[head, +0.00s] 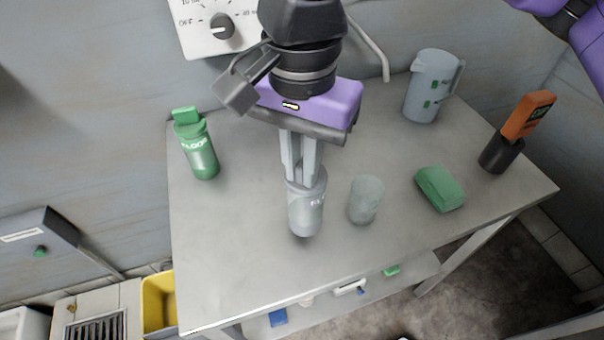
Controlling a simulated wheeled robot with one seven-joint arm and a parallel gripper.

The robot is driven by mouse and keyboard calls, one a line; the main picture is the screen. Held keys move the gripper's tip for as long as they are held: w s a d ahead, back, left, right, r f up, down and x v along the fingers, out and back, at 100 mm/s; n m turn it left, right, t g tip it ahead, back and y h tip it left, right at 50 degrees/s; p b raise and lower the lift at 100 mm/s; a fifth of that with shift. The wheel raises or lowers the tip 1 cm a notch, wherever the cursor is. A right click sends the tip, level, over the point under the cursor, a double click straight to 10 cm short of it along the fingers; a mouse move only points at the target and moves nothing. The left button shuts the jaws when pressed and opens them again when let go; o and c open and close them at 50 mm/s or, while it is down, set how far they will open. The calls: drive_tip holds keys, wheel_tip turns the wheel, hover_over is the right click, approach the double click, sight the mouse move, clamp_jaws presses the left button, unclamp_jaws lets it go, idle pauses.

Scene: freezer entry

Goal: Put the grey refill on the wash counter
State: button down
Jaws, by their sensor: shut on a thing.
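The grey refill (306,217) is a pale grey, roughly cylindrical bottle with light lettering. It is upright over the metal wash counter (240,265), near the middle. My gripper (305,180) points down from above, its fingers shut on the top of the refill. The refill's base looks at or very near the counter surface; I cannot tell whether it touches. The gripper fingers hide the refill's top.
A clear tumbler (365,199) stands close to the refill's right. A green floor bottle (197,146) is at left. A green sponge (440,188), a grey jug (432,86) and an orange-handled tool in a black holder (500,152) are at right. The counter's front left is clear.

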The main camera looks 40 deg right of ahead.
drive_tip(key=shift+f, duration=1.4)
drive_tip(key=shift+f+b, duration=0.2)
drive_tip(key=shift+b, duration=0.1)
drive_tip(key=c, duration=1.5)
unclamp_jaws()
drive_tip(key=shift+r, duration=0.1)
drive_tip(key=shift+o, duration=0.2)
drive_tip(key=shift+r+p, duration=0.15)
drive_tip(key=shift+p, duration=0.15)
wheel_tip(320, 180, up, 12)
